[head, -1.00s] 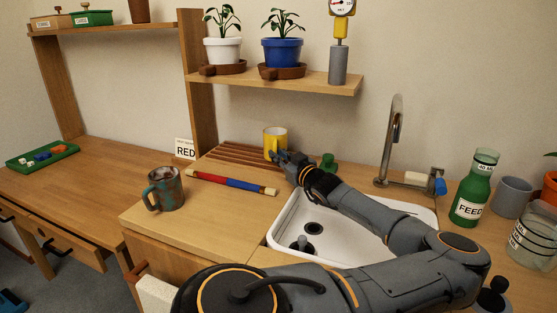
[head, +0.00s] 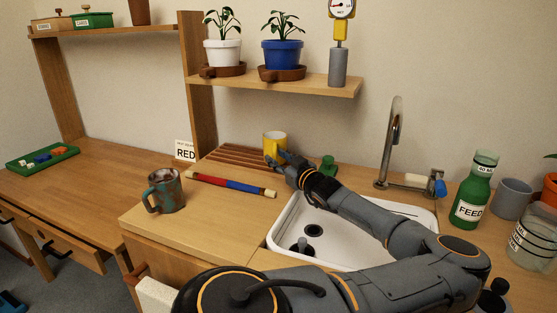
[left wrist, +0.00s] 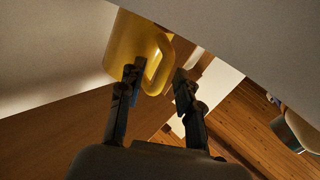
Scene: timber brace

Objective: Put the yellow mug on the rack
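The yellow mug (head: 272,143) stands upright on the slatted wooden rack (head: 226,158) behind the sink, at the rack's right end. My left gripper (head: 281,158) is at the mug's right front side. In the left wrist view the mug (left wrist: 128,50) shows its handle toward my left gripper (left wrist: 158,78). The two fingers are spread apart, one overlapping the mug by the handle and the other to the right of it. Whether a finger touches the handle cannot be told. My right gripper is not in view.
The white sink (head: 278,228) lies under my left arm. A green object (head: 328,167) stands right of the gripper, near the tap (head: 391,145). A red-blue stick (head: 232,184) and a mottled mug (head: 164,191) are in front of the rack. A shelf (head: 280,86) with plants hangs above.

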